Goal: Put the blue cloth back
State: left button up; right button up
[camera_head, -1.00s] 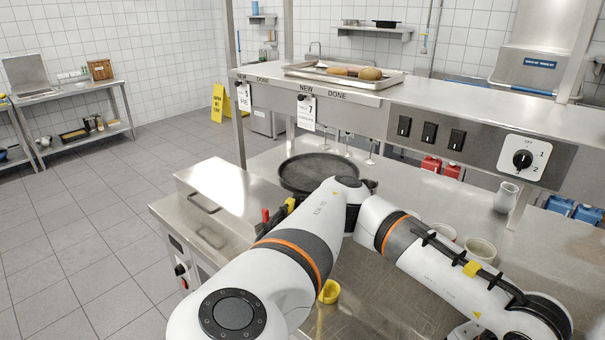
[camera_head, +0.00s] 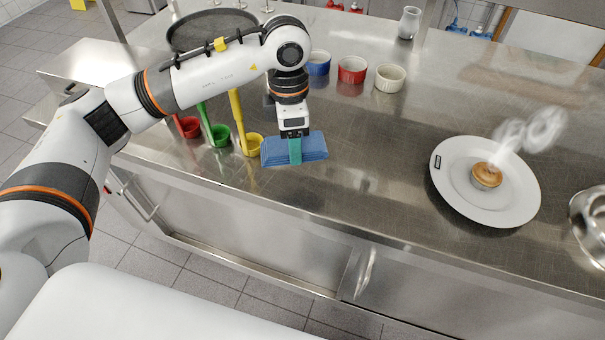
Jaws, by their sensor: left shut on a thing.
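The blue cloth (camera_head: 314,146) is a folded, layered pad near the front edge of the steel counter. A green strip runs down its middle, under my gripper. My left gripper (camera_head: 294,142) points down from above and is shut on the cloth. I cannot tell whether the cloth touches the counter or hangs just above it. My right gripper is not in view.
Red, green and yellow ladle-like cups (camera_head: 254,145) stand close left of the cloth. Blue, red and white ramekins (camera_head: 389,78) are behind it. A white plate (camera_head: 501,207) with a small pie is at right, beside a metal pot (camera_head: 592,225). Bare counter lies between cloth and plate.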

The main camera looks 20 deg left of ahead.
aim_at(304, 171)
pick_arm(q)
jog(key=n, duration=0.2)
jog(key=w+n, duration=0.1)
jog(key=w+n+b, duration=0.1)
jog(key=n, duration=0.1)
jog(key=shift+d+f+n, duration=0.3)
jog(key=n, duration=0.2)
jog(key=w+n, duration=0.1)
jog(key=n, duration=0.1)
jog(key=n+b, duration=0.1)
jog(key=n, duration=0.1)
jog(key=shift+w+d+t+y, duration=0.15)
jog(key=shift+w+t+y, duration=0.15)
jog(key=shift+w, duration=0.1)
jog(key=shift+f+n, duration=0.35)
jog(key=shift+n, duration=0.05)
notch_tip(304, 171, down, 9)
jog(key=shift+f+p, duration=0.15)
jog(key=shift+p, duration=0.9)
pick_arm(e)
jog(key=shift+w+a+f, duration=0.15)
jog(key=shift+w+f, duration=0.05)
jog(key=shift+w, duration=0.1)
pick_arm(q)
jog(key=shift+f, duration=0.1)
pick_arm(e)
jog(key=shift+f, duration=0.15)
